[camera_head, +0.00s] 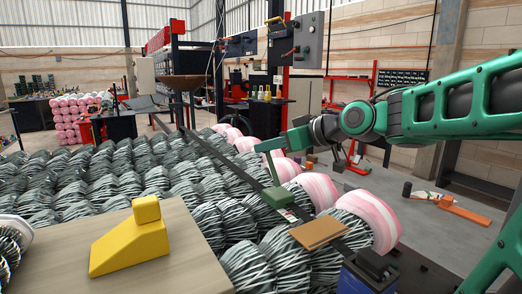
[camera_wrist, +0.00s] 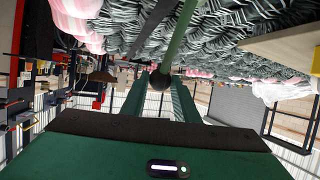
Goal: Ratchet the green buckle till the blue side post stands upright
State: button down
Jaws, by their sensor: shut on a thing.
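The green buckle (camera_head: 277,198) sits on a dark strap (camera_head: 240,172) that runs across the bundled coils in the head view. Its thin green lever (camera_head: 272,168) rises from it, leaning slightly left. My gripper (camera_head: 264,147) is at the lever's upper end, coming from the right. In the wrist view, my gripper (camera_wrist: 160,90) is shut on the dark round knob (camera_wrist: 160,80) at the end of the green lever (camera_wrist: 179,35). A blue post (camera_head: 366,277) stands at the bottom edge near the strap's lower end; only its top part shows, so its tilt is hard to tell.
Rows of grey-green wire coils (camera_head: 95,180) fill the left and middle, with pink-wrapped coils (camera_head: 318,188) along the right. A yellow wedge block (camera_head: 128,247) lies on a wooden board (camera_head: 190,262). A brown plate (camera_head: 318,232) lies below the buckle.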

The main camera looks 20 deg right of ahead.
jog(key=shift+s, duration=0.35)
jog(key=shift+t, duration=0.3)
jog(key=shift+f, duration=0.1)
jog(key=c, duration=1.4)
grip_release()
jog(key=shift+d, duration=0.1)
jog(key=v, duration=1)
jog(key=shift+s+d, duration=0.2)
jog(key=shift+s, duration=0.1)
